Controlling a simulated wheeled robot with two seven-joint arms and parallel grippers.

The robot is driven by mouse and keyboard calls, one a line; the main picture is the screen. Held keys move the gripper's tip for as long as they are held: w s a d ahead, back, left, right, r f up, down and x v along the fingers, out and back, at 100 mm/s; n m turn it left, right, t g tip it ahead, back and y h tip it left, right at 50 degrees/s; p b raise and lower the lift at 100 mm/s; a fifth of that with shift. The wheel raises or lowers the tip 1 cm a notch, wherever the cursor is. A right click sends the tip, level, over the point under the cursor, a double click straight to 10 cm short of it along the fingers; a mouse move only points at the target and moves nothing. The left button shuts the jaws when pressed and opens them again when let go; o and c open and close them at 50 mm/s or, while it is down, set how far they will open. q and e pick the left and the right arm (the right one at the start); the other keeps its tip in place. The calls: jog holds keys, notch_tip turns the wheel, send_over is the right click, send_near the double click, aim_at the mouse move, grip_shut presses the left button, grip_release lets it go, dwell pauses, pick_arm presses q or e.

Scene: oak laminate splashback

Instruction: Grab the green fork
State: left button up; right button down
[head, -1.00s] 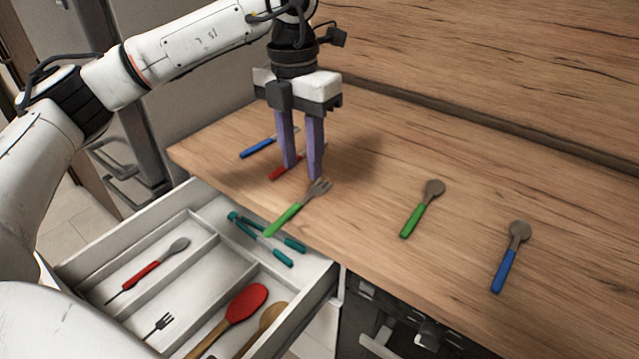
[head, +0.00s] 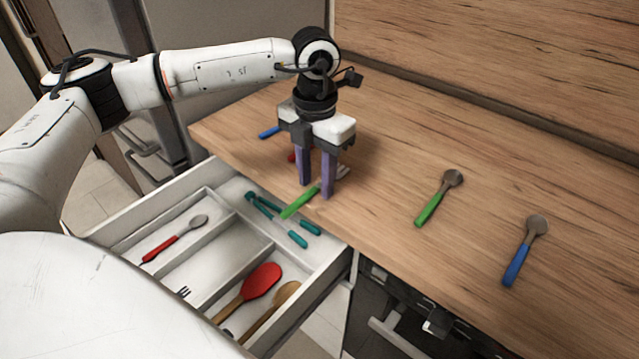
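The green fork lies on the wooden counter near its front edge. Its green handle (head: 299,203) points toward the drawer, and its grey head is partly hidden behind a finger of my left gripper (head: 316,190). My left gripper points down with its two purple fingers apart, one on each side of the fork as seen here. The fingertips look close to the counter; I cannot tell whether they touch the fork. My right gripper is not in view.
An open drawer (head: 325,270) below the counter holds teal tongs (head: 265,207), a red-handled spoon (head: 175,240) and a red spoon (head: 262,281). A green spoon (head: 430,208) and a blue spoon (head: 517,262) lie to the right. A blue-handled utensil (head: 269,132) lies behind the gripper.

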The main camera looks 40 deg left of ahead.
pick_arm(q)
grip_shut()
